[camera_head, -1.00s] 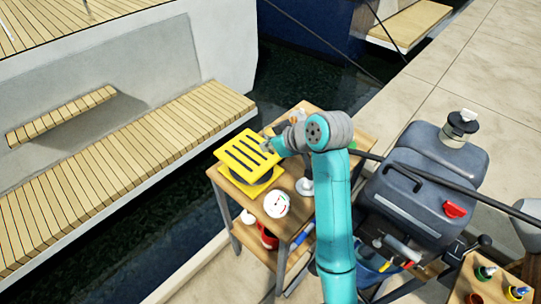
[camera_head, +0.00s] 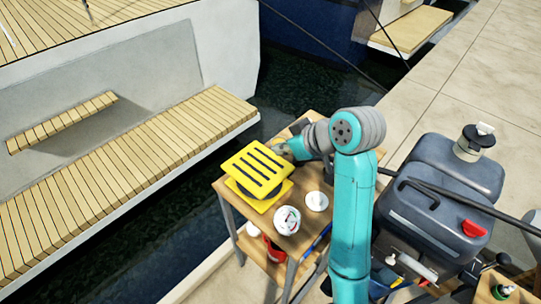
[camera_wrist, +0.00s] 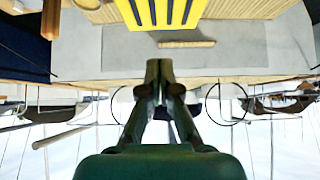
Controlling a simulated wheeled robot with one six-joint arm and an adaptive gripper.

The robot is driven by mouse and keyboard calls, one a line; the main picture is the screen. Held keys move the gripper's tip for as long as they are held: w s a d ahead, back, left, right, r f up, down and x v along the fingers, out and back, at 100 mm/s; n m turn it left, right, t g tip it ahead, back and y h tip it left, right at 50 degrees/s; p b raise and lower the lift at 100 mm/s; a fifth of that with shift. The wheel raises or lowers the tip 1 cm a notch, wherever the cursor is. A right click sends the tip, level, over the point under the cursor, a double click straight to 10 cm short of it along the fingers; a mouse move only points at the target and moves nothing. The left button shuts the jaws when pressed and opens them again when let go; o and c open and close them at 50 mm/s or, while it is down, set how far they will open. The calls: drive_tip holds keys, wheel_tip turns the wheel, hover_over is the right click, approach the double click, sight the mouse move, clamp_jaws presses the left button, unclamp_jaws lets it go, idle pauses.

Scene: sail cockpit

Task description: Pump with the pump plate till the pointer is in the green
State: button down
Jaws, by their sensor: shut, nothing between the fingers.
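The pump plate (camera_head: 264,168) is yellow with dark slots. It sits raised above a dark bellows and a yellow base on a small wooden table. The gauge (camera_head: 287,220) is a round white dial in front of it. Its red and green marks are too small to read, and I cannot tell where the pointer is. My gripper (camera_head: 283,149) is shut and empty at the right edge of the plate; I cannot tell if they touch. In the wrist view the shut fingertips (camera_wrist: 160,67) show below the plate (camera_wrist: 164,12), apart from it in the picture.
A white disc-like object (camera_head: 316,201) stands on the wooden table (camera_head: 303,238) beside the gauge. A grey tank with a red cap (camera_head: 474,228) is to the right. Dark water (camera_head: 215,235) and a boat with a slatted bench (camera_head: 110,170) lie to the left.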

hover_over(257, 164)
drive_tip(key=s+d, duration=0.2)
wheel_tip(257, 164, down, 6)
drive_tip(key=shift+d+f, duration=0.15)
wheel_tip(257, 164, down, 3)
drive_tip(key=shift+w+f, duration=0.15)
drive_tip(key=shift+f, duration=0.55)
drive_tip(key=shift+a, duration=0.2)
